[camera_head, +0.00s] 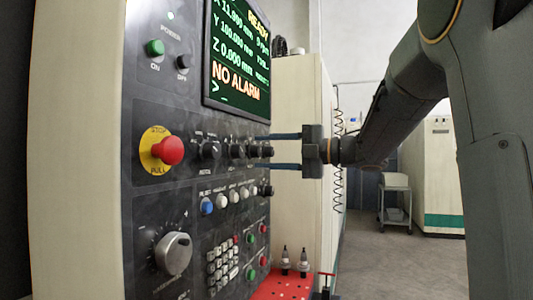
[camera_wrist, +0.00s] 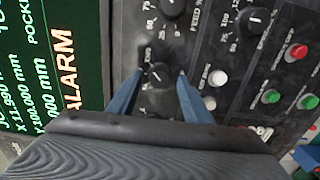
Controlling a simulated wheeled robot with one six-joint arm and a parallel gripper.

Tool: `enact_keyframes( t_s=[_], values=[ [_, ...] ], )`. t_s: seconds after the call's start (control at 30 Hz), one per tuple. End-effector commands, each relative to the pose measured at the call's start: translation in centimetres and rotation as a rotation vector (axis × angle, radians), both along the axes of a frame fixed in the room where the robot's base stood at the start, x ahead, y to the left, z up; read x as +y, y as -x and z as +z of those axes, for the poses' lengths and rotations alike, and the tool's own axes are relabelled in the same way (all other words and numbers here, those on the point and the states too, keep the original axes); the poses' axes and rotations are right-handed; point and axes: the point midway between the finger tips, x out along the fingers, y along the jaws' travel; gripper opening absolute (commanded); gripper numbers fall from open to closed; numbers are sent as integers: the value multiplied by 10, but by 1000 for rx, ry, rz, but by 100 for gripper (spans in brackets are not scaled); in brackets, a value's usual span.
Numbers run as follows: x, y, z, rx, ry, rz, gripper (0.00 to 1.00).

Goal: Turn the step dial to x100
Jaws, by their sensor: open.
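A small black dial (camera_wrist: 157,72) sits between my fingertips in the wrist view, on the dark control panel. I take it for the step dial; its label and scale are too small and partly covered to read surely, and I cannot tell its setting. In the head view the dial (camera_head: 252,151) seems to be in the upper row of black dials, just left of my fingertips. My gripper (camera_head: 268,152) is open, its two blue fingers one above the other and pointing at the panel. In the wrist view the fingers (camera_wrist: 159,74) lie on either side of the dial; contact cannot be told.
A neighbouring dial (camera_wrist: 172,6) and another dial (camera_wrist: 254,20) are close by. The screen (camera_head: 238,55) shows NO ALARM. A red emergency stop (camera_head: 170,151) and a large silver knob (camera_head: 174,253) are at left. A red tool rack (camera_head: 280,285) stands below.

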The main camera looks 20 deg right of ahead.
Motion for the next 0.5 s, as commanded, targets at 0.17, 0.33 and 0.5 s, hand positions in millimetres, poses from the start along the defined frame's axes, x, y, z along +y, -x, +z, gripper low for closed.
enact_keyframes(
  t_s=[0.17, 0.33, 0.5],
  values=[
    [-19, 12, -2, -1, 0, -5, 45],
    [-42, 29, -2, -2, 1, -4, 45],
    [-57, 41, -1, 0, 0, -3, 45]
  ],
)
